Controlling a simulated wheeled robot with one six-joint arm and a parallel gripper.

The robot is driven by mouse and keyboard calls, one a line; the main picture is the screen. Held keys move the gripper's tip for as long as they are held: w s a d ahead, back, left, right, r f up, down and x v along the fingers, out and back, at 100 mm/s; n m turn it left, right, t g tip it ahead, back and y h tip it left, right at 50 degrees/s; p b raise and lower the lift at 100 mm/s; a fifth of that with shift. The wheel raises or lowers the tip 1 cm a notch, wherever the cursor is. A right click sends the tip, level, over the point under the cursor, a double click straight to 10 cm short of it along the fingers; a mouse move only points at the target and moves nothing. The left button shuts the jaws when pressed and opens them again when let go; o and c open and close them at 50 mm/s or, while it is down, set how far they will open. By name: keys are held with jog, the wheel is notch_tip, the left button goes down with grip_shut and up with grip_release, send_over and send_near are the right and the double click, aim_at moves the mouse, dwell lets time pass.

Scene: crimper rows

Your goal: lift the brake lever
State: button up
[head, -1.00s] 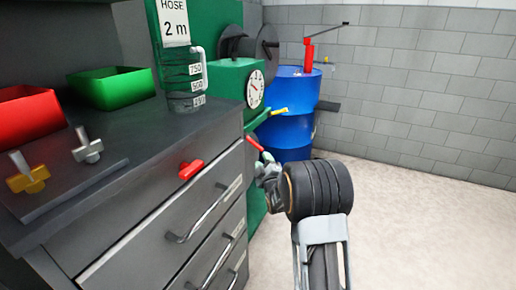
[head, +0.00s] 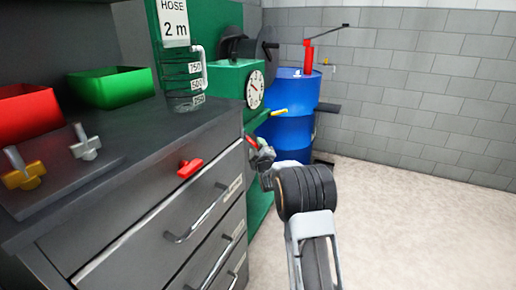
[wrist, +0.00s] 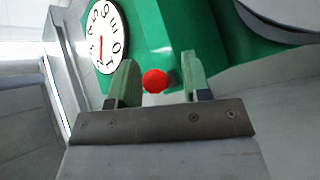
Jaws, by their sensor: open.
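A red-tipped lever (head: 251,142), which appears to be the brake lever, sticks out from the front of the green machine (head: 231,78). In the wrist view its round red end (wrist: 154,80) shows between the two green fingers, closer to the left one. My gripper (head: 261,153) is at this lever in the head view. The lever's shaft is mostly hidden. A dial (wrist: 106,36) sits on the green face beyond the left finger.
A grey drawer cabinet (head: 150,218) with a red handle (head: 190,168) stands to the left. A blue drum (head: 291,95) with a red pump stands behind. The floor at right is clear.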

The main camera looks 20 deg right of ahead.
grip_shut()
